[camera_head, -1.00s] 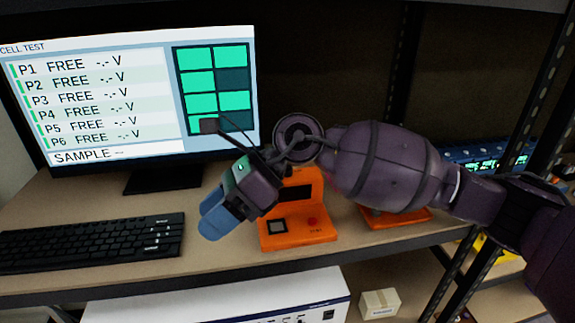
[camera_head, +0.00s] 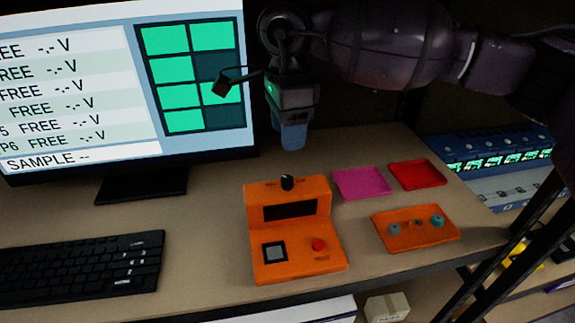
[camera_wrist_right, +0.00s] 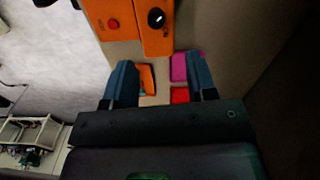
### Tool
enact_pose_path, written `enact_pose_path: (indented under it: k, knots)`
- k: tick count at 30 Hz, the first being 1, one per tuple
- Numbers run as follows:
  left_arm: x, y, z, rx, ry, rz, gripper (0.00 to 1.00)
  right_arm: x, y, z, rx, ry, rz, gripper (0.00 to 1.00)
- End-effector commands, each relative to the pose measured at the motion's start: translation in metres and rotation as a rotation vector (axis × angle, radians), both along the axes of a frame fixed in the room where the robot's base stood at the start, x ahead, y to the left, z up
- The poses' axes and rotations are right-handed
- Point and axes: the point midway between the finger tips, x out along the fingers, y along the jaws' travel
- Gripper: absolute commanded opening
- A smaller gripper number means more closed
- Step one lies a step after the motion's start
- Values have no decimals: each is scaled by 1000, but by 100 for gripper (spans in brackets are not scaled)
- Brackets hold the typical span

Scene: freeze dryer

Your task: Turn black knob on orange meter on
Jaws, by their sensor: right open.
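The orange meter (camera_head: 292,232) stands on the desk in the head view, with a dark display, a grey square and a red button on its front. Its black knob (camera_head: 288,182) sits on top, with a white mark. In the right wrist view the knob (camera_wrist_right: 156,18) shows at the top, beyond the fingertips. My right gripper (camera_head: 292,137) hangs fingers down above and behind the meter, apart from the knob. In the right wrist view its two blue fingers (camera_wrist_right: 160,80) are spread with nothing between them. My left gripper is not in view.
A monitor (camera_head: 75,165) and a black keyboard (camera_head: 80,262) are at left. A pink tray (camera_head: 361,183), a red tray (camera_head: 418,175) and an orange plate with several small knobs (camera_head: 405,238) lie right of the meter. Blue-grey equipment (camera_head: 500,160) stands at far right.

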Motion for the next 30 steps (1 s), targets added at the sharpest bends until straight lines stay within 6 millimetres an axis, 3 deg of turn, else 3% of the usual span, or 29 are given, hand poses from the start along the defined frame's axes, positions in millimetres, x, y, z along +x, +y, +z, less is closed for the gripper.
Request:
enact_pose_path:
  k: [8, 18, 30]
  knots:
    - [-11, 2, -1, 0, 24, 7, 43, -1, 1, -42, 1, 4, 1, 52]
    - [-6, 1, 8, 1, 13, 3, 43, -1, 1, -90, 1, 3, 0, 52]
    - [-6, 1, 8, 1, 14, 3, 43, -1, 1, -102, 3, 2, 1, 52]
